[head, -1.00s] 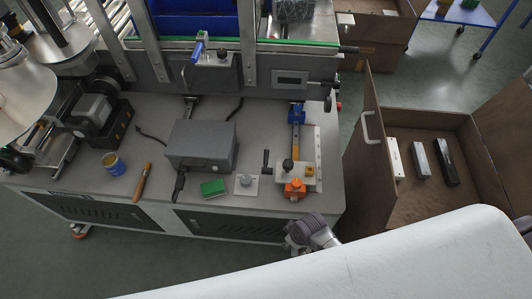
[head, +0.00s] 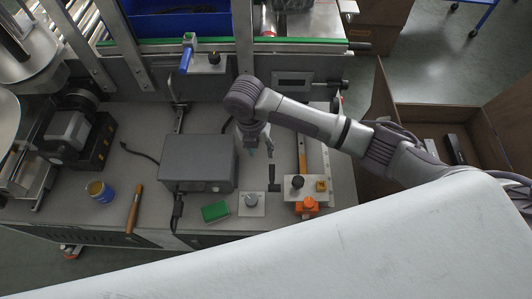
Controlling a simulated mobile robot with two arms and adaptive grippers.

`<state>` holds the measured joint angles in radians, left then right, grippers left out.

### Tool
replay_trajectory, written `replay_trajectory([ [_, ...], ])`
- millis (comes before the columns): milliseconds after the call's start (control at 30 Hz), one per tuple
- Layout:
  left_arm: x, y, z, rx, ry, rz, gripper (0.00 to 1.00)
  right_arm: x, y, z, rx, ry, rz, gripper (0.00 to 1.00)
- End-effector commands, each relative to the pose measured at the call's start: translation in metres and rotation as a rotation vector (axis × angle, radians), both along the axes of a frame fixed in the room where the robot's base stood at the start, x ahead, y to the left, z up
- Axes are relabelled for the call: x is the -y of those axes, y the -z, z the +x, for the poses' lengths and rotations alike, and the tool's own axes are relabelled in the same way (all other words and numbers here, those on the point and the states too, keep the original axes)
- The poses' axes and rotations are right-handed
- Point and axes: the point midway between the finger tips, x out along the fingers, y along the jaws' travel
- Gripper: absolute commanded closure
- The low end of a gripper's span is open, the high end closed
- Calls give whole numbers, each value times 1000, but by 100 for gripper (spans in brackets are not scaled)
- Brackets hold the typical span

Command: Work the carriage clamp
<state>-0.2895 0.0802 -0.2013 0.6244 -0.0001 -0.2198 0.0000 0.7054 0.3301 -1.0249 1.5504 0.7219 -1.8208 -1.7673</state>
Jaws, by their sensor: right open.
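A linear slide with a yellow scale strip (head: 302,153) stands on the right of the machine's grey top. At its near end is a carriage plate (head: 313,194) with a black knob (head: 297,182), a small yellow block (head: 321,185) and an orange clamp part (head: 307,205). A black crank handle (head: 273,177) stands just left of the plate. My right gripper (head: 256,152) points down above the top, left of the slide and beyond the crank, apart from the carriage. It is open and looks empty. My arm hides the slide's far end. My left gripper is out of view.
A grey box (head: 199,163) stands close left of my right gripper. A round knob on a plate (head: 251,203), a green sponge-like block (head: 215,211), an orange-handled tool (head: 133,209) and a blue-yellow tin (head: 101,191) lie along the front. A blue-handled lever (head: 186,60) is on the rail behind.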

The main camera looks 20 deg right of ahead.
Motion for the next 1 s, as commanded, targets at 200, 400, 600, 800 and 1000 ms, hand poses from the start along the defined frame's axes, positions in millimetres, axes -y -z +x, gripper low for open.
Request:
replay_trajectory([
  [200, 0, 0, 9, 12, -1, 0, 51, 9, -2, 0, -28, -100, -39, 56],
  [400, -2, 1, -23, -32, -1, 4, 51, 15, 32, -3, -29, -95, -38, 56],
  [600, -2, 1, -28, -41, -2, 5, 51, 22, 75, -6, -27, -95, -39, 56],
  [800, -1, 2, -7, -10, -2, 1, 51, 28, 108, -7, -25, -94, -37, 56],
  [1000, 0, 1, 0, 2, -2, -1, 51, 30, 123, -8, -22, -95, -36, 56],
])
